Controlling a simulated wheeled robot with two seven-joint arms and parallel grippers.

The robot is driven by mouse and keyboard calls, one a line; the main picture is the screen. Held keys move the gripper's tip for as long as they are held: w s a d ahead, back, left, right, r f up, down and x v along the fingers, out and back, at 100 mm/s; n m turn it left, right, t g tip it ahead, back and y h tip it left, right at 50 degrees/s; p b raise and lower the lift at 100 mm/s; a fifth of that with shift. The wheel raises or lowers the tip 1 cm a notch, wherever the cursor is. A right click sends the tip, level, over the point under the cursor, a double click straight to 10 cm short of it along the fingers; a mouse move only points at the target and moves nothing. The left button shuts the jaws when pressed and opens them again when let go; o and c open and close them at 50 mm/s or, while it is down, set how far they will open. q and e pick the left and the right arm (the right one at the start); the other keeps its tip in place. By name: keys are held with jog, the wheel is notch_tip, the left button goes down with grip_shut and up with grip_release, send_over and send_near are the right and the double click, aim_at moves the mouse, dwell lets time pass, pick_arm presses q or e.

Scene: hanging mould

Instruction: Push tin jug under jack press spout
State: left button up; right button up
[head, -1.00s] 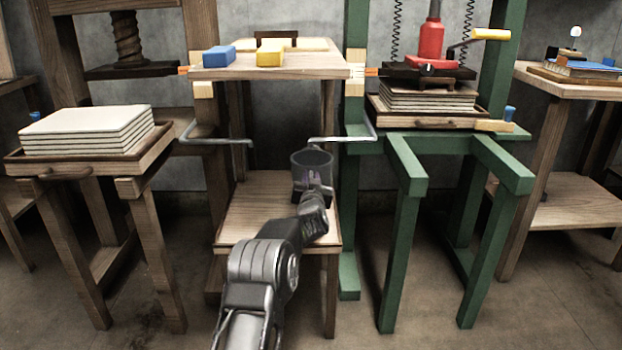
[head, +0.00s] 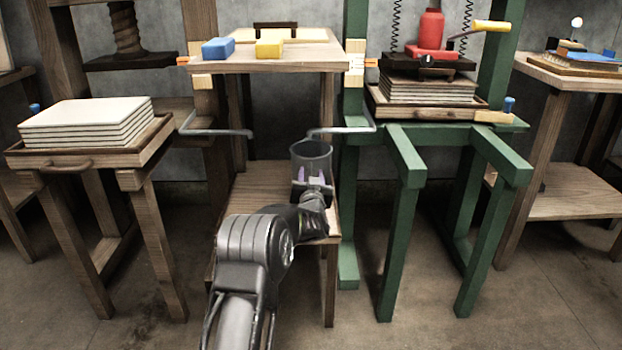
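The tin jug (head: 312,154), a grey open-topped cylinder, stands upright over the right part of the low wooden shelf (head: 262,190). The jack press spout (head: 340,130), a bent grey pipe, comes off the green frame, and its tip shows just above the jug's rim. I cannot tell from this angle whether the tip is exactly over the opening. My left gripper (head: 313,182) is at the jug's near side, its two purple-padded fingers apart and seeming to touch the jug. The arm hides the jug's base. My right gripper is not in view.
The green jack press leg (head: 348,220) stands close right of the jug. A second bent pipe (head: 215,130) comes from the brown press at left. Above the shelf, a wooden tabletop (head: 300,63) holds a blue block (head: 218,48) and a yellow block (head: 269,48).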

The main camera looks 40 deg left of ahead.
pick_arm(q)
jog(key=v, duration=0.3)
jog(key=shift+s+d+p, duration=0.15)
jog(key=shift+s+p, duration=0.05)
jog(key=shift+p, duration=0.15)
